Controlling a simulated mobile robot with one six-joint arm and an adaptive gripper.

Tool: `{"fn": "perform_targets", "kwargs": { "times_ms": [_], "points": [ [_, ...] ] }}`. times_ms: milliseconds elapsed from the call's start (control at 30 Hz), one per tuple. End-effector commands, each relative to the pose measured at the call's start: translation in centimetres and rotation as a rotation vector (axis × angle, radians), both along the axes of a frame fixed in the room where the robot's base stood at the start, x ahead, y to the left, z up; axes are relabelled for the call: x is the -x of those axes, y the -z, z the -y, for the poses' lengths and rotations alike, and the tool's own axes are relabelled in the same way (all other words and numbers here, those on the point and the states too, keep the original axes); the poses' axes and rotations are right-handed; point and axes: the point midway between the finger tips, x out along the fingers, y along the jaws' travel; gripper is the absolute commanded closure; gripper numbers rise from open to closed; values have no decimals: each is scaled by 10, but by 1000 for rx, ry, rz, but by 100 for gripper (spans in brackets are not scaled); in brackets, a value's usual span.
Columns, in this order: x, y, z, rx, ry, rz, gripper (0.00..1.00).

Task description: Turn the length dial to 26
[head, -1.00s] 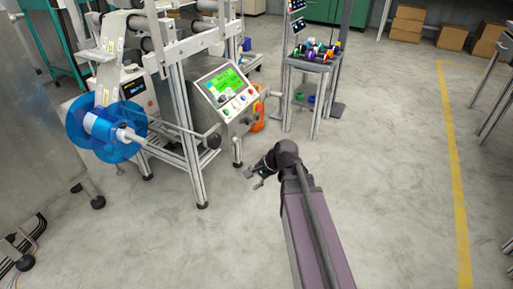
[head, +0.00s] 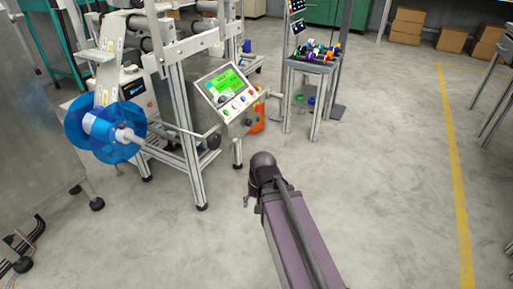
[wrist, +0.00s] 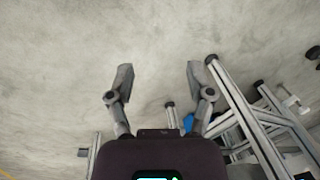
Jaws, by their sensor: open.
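The control panel (head: 226,88) with a lit green screen is on the front of the machine in the head view. Below its screen sit several small knobs and buttons (head: 236,104); which one is the length dial, and its setting, are too small to tell. My gripper (head: 247,203) is low and in front of the panel, well apart from it, mostly hidden behind my arm. In the wrist view my gripper (wrist: 160,80) is open, its two fingers spread with nothing between them, over bare floor. The panel is not recognizable in the wrist view.
A blue reel (head: 105,130) on a shaft projects from the machine's left side. Aluminium frame legs (head: 196,170) stand left of my arm. A small table (head: 314,66) with colourful spools stands behind. The concrete floor to the right is clear up to a yellow line (head: 456,180).

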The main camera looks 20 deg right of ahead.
Motion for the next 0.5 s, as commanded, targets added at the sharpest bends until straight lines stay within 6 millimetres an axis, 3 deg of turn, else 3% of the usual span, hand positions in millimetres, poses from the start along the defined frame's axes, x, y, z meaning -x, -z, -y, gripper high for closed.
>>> {"fn": "perform_targets", "kwargs": {
  "times_ms": [267, 500],
  "points": [
    [18, 6, 1, 129, -225, -37, 32],
    [18, -19, 2, 135, -234, -39, 32]
  ]
}}
